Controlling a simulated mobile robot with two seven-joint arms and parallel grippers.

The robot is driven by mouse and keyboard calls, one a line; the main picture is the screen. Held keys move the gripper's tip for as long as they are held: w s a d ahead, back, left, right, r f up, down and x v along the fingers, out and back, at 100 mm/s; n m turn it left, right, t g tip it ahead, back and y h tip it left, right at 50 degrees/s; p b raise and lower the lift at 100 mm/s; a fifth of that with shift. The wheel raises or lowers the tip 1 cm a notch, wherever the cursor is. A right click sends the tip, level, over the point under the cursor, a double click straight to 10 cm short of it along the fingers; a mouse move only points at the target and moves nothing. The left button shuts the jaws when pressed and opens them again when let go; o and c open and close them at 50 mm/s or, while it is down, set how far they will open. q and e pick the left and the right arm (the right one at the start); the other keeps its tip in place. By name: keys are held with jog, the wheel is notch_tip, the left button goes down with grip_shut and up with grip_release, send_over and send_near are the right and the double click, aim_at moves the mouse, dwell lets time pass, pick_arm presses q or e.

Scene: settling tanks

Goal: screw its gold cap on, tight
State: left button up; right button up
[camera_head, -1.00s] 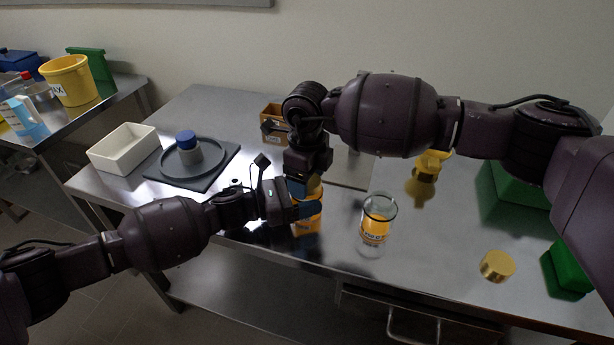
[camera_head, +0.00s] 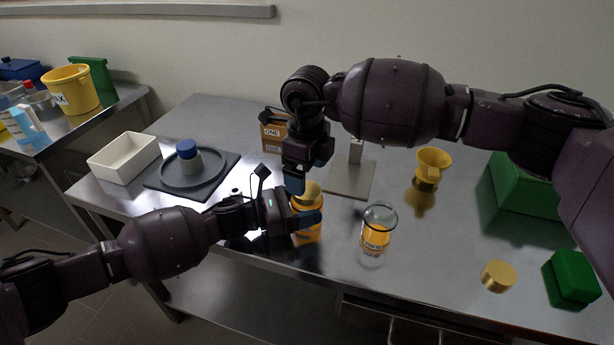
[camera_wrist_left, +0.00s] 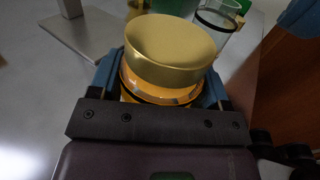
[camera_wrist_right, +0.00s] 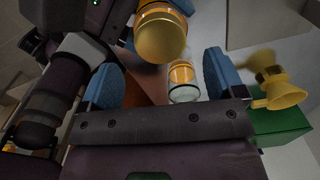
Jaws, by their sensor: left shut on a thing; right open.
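My left gripper (camera_head: 306,213) is shut on an orange jar (camera_head: 308,233) and holds it upright near the table's front edge. A gold cap (camera_head: 308,190) sits on top of the jar. In the left wrist view, the cap (camera_wrist_left: 170,48) covers the jar's mouth, with a strip of the orange jar (camera_wrist_left: 158,90) showing below it. I cannot tell how tight it is. My right gripper (camera_head: 296,184) is open and empty, beside the cap and a little above it. In the right wrist view, the cap (camera_wrist_right: 160,38) lies beyond the fingertips, clear of both fingers.
A glass beaker (camera_head: 378,222) with orange contents stands just right of the jar. A second gold lid (camera_head: 498,276), a green block (camera_head: 572,279) and a yellow funnel (camera_head: 431,167) are farther right. A grey stand (camera_head: 350,180) and a box marked ONE (camera_head: 273,130) are behind.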

aim_at(307, 190)
jog(key=shift+c, duration=0.4)
jog(key=shift+w+r, duration=0.3)
jog(key=shift+r, duration=0.55)
jog(key=shift+r+n, duration=0.35)
jog(key=shift+n, duration=0.15)
jog(key=shift+s+r+n, duration=0.1)
jog(key=shift+r+n, duration=0.35)
jog(key=shift+n, duration=0.65)
jog(key=n, duration=0.3)
jog(key=shift+s+r, duration=0.1)
jog(key=shift+s, duration=0.05)
jog(key=shift+f, duration=4.05)
